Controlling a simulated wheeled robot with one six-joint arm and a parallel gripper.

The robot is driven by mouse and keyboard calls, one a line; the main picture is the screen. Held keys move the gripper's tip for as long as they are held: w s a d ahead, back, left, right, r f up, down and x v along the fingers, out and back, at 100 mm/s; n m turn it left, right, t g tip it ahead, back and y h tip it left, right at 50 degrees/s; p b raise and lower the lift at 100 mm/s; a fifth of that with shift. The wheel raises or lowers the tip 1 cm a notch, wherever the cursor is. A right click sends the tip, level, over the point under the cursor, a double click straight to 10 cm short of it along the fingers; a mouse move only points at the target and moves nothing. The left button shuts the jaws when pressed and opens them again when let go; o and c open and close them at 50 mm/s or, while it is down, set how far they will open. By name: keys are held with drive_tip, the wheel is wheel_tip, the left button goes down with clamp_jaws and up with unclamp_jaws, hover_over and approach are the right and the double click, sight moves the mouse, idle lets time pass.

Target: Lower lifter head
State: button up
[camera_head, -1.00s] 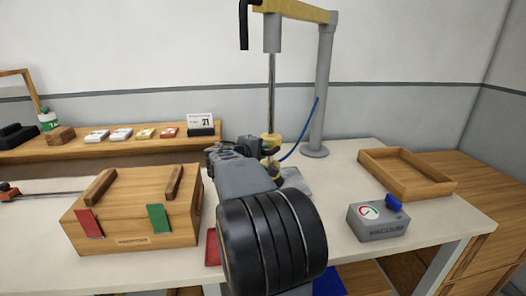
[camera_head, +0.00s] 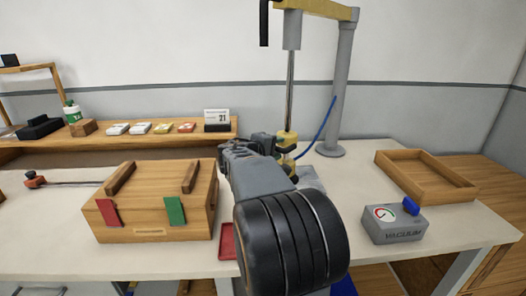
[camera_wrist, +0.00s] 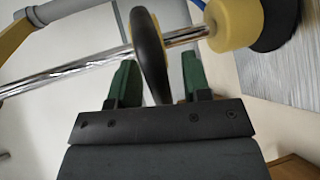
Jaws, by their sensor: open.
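The lifter head (camera_head: 287,142), yellow with a dark lower end, hangs on a chrome rod (camera_head: 290,88) from a yellow boom (camera_head: 322,8). In the wrist view its yellow body (camera_wrist: 235,24), black cup (camera_wrist: 282,22) and the rod (camera_wrist: 80,70) cross the top. A black rounded handle (camera_wrist: 150,48) on the rod reaches down between the green fingers of my gripper (camera_wrist: 158,72). The gripper is open around the handle, with a gap visible on the left side; contact on the right is unclear. In the head view my arm hides the fingertips.
A grey metal plate (camera_head: 309,177) lies under the lifter head. A grey vacuum box (camera_head: 393,224) with a gauge and blue knob, and an empty wooden tray (camera_head: 425,178), stand right. A wooden box (camera_head: 150,215) with red and green tabs stands left. The post (camera_head: 342,95) rises behind.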

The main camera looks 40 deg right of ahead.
drive_tip(key=v, duration=1.2)
drive_tip(key=shift+a, duration=0.35)
drive_tip(key=s+a+f+y+p, duration=0.4)
drive_tip(key=a+f+y+p, duration=0.1)
drive_tip(key=a+f+y, duration=0.45)
drive_tip(key=s+a+r+t+y+p, duration=0.1)
drive_tip(key=s+a+r+y+p, duration=0.1)
drive_tip(key=a+p, duration=0.3)
drive_tip(key=s+a+r+t+y+p, duration=0.1)
drive_tip(key=s+a+r+y+p, duration=0.1)
drive_tip(key=a+r+y+p, duration=0.2)
drive_tip(key=a+r+p, duration=0.1)
drive_tip(key=a+p, duration=0.1)
drive_tip(key=a, duration=0.1)
drive_tip(key=shift+s+a+m+t, duration=0.3)
drive_tip(key=shift+s+a, duration=0.1)
